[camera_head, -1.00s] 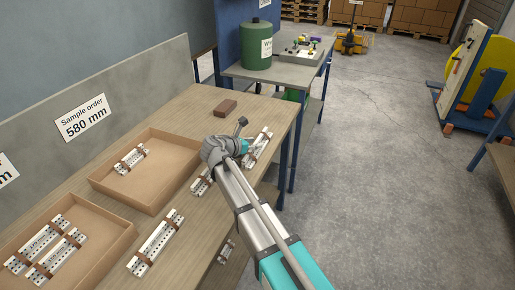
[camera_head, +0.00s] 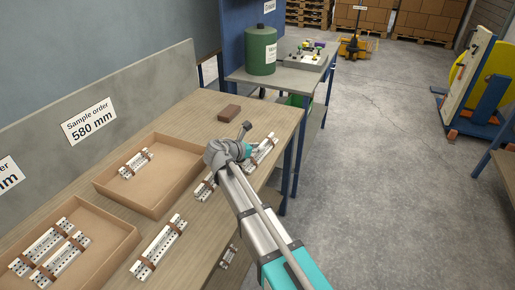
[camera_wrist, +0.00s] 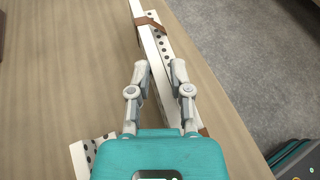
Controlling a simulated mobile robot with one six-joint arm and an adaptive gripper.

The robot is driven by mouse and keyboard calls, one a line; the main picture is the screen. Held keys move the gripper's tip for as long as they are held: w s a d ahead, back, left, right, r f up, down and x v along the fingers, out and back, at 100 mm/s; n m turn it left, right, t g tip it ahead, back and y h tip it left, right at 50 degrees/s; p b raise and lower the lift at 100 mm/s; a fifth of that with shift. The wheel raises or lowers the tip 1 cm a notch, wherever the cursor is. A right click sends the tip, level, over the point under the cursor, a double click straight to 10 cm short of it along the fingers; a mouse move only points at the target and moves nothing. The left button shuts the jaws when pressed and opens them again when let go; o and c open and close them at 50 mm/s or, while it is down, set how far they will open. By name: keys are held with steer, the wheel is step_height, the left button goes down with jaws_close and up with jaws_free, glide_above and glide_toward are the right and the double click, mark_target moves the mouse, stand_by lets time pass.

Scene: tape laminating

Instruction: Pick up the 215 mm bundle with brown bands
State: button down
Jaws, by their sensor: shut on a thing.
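A white perforated bundle with brown bands (camera_head: 264,147) is at the far right edge of the bench, partly hidden behind my gripper (camera_head: 249,152). In the wrist view my gripper (camera_wrist: 160,70) is shut on this bundle (camera_wrist: 165,50), one finger on each side. The bundle runs lengthwise between the fingers, with one brown band beyond them and part of another near the palm. I cannot tell whether it touches the bench. Another banded bundle (camera_head: 204,189) lies just left of my arm, and a longer one (camera_head: 158,248) lies nearer, at the front. I cannot read any lengths on the bundles.
One cardboard tray (camera_head: 160,203) holds a short bundle (camera_head: 136,163); a nearer tray (camera_head: 105,258) holds two bundles. A brown block (camera_head: 229,113) lies at the back of the bench. Another bundle (camera_head: 228,257) shows below the bench edge. A green drum (camera_head: 260,52) stands on the table beyond.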

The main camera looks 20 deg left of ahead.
steer(key=shift+r+p, duration=0.55)
steer(key=shift+r, duration=0.2)
steer(key=s+d+r+p, duration=0.7)
steer(key=s+r+p, duration=0.4)
steer(key=s, duration=0.1)
